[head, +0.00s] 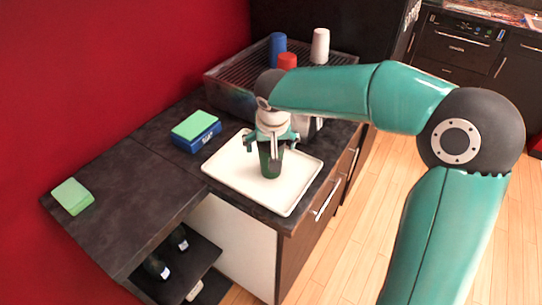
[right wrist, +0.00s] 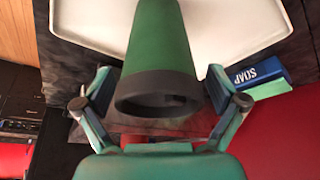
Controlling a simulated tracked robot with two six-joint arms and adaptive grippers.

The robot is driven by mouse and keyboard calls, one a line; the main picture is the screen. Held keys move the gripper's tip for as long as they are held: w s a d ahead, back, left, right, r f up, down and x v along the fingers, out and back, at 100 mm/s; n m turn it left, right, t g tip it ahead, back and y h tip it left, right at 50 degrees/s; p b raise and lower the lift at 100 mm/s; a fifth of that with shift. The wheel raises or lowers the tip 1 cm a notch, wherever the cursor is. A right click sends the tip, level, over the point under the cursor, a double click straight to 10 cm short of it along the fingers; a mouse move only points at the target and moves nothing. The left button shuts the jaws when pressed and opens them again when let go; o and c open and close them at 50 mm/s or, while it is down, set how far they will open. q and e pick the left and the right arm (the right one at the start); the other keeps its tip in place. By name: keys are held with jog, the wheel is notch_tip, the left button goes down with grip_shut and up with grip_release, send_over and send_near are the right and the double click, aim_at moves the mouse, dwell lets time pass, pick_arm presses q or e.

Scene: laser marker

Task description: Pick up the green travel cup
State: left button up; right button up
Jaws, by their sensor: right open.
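The green travel cup (head: 270,163) stands upright on the white tray in the head view. In the right wrist view the cup (right wrist: 160,50) shows its green side and its dark rim, with the open mouth toward the camera. My right gripper (head: 272,146) is open directly over the cup's top. In the right wrist view the fingers of my right gripper (right wrist: 160,100) are on either side of the cup's rim, with gaps on both sides. My left gripper is not in view.
The white tray (head: 225,168) lies on the dark counter (head: 135,180). A blue soap box (head: 196,138) with a green sponge on top is left of the tray. A rack behind holds blue (head: 278,45), red (head: 287,61) and white (head: 320,45) cups. Another green sponge (head: 72,196) lies at far left.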

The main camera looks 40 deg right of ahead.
jog(key=c, duration=0.8)
jog(key=shift+r, duration=0.15)
